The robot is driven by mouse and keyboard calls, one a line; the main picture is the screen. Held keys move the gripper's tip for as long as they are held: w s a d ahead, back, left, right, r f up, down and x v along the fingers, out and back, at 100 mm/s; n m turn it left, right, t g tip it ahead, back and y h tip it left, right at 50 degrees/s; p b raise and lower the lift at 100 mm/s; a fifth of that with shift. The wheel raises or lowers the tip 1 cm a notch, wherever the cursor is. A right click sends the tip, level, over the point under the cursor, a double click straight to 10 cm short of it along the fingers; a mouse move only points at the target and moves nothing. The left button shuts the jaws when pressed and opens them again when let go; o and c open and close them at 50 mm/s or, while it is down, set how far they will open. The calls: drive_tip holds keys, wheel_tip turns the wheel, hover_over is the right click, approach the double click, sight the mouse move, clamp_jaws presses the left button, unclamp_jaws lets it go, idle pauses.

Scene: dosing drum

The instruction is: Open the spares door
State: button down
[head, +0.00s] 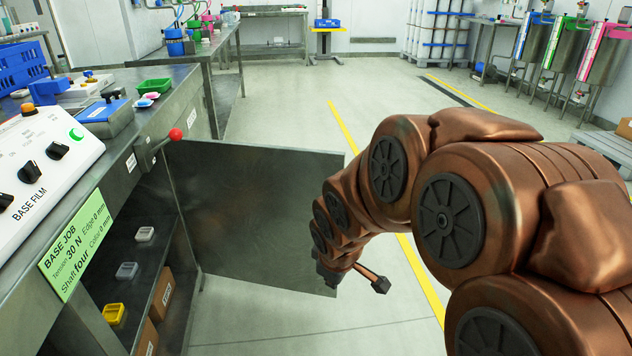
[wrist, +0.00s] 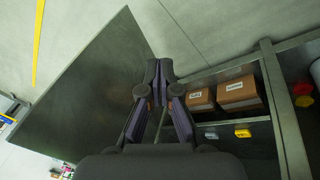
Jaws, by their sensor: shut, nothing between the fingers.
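The spares door (head: 255,205) is a dark metal panel standing swung wide out from the bench cabinet. The cabinet's inside (head: 140,250) is exposed, with small bins and boxes on its shelves. In the wrist view the door (wrist: 95,85) fills the left side and the open cabinet is at the right. My gripper (wrist: 158,68) is shut and empty, between the door and the cabinet opening in that view. Whether it touches the door is unclear. In the head view my arm ends by the door's free edge, and the fingertips are hard to make out there.
Cardboard boxes (wrist: 237,90) and a yellow bin (head: 113,313) sit inside the cabinet. A red-knobbed lever (head: 175,134) sticks out from the bench above the door. The floor (head: 285,110) beyond the door is clear.

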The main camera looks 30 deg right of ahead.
sight(311, 168)
drive_tip(key=w+d+f+n+t+b, duration=0.1)
drive_tip(key=w+d+n+t+b, duration=0.45)
drive_tip(key=w, duration=0.75)
drive_tip(key=w+d+r+n+t+y+b, duration=0.2)
drive_tip(key=w+d+r+n+t+b, duration=0.1)
drive_tip(key=w+d+r+n+t, duration=0.45)
drive_tip(key=shift+t, duration=0.7)
drive_tip(key=shift+w+d+f+b, duration=0.15)
drive_tip(key=shift+w+b, duration=0.3)
drive_tip(key=shift+w, duration=1)
drive_tip(key=shift+w+a+f+b, duration=0.1)
drive_tip(key=shift+w+f+b, duration=0.25)
drive_tip(key=shift+w, duration=1.05)
drive_tip(key=shift+w+d+f+b, duration=0.15)
drive_tip(key=shift+w+b, duration=0.35)
drive_tip(key=shift+w, duration=0.95)
drive_tip(key=shift+w+d, duration=0.25)
drive_tip(key=shift+w, duration=0.15)
drive_tip(key=shift+w+d, duration=0.2)
drive_tip(key=shift+d, duration=0.05)
drive_tip(key=shift+r, duration=0.1)
